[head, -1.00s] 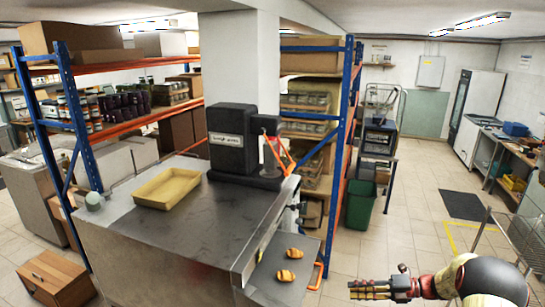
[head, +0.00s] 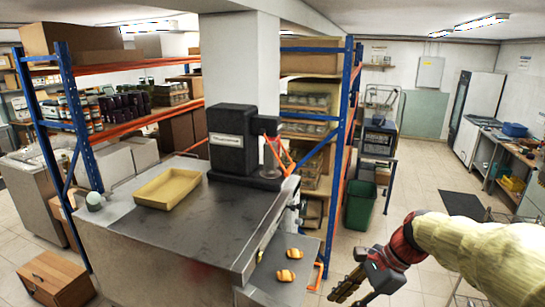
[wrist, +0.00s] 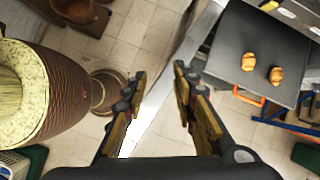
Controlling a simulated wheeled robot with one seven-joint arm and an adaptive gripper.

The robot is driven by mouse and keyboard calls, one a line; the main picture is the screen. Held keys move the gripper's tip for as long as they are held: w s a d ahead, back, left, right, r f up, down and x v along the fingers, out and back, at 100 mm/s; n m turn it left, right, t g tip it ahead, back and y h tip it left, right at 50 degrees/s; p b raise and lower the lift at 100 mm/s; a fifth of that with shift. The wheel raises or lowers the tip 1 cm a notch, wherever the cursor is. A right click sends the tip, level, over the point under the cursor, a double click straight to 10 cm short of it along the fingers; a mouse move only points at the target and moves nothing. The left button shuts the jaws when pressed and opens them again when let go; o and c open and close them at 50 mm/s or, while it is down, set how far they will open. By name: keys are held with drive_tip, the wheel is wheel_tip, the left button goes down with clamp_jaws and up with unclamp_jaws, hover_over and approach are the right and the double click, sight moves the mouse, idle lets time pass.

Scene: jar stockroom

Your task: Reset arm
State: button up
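My gripper (head: 350,286) is at the lower right of the head view, beside the metal counter's right end and pointing down and left. In the wrist view my gripper (wrist: 160,95) has its two fingers spread apart with nothing between them. Below the gap I see tiled floor and a pale strip that I cannot identify. Two orange-brown rolls (head: 287,264) lie on the dark side shelf of the counter. They also show at the upper right of the wrist view (wrist: 263,69), apart from my fingers.
The metal counter (head: 190,227) carries a yellow tray (head: 167,189) and a black machine (head: 232,140). An orange handle (head: 319,277) sticks out at the side shelf. A green bin (head: 360,205) stands behind, by the blue-framed rack.

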drive_tip(key=s+d+r+n+t+h, duration=0.1)
drive_tip(key=s+r+n+t+h, duration=0.15)
drive_tip(key=s+n, duration=0.65)
drive_tip(key=s+d+r+n+t+h, duration=0.15)
drive_tip(key=s+n+h, duration=0.25)
drive_tip(key=s+n, duration=0.45)
wheel_tip(320, 180, down, 30)
drive_tip(key=b, duration=3)
drive_tip(key=shift+s+a+t, duration=0.3)
drive_tip(key=shift+t, duration=0.1)
drive_tip(key=shift+r+m+y, duration=0.15)
drive_tip(key=shift+m+y, duration=0.1)
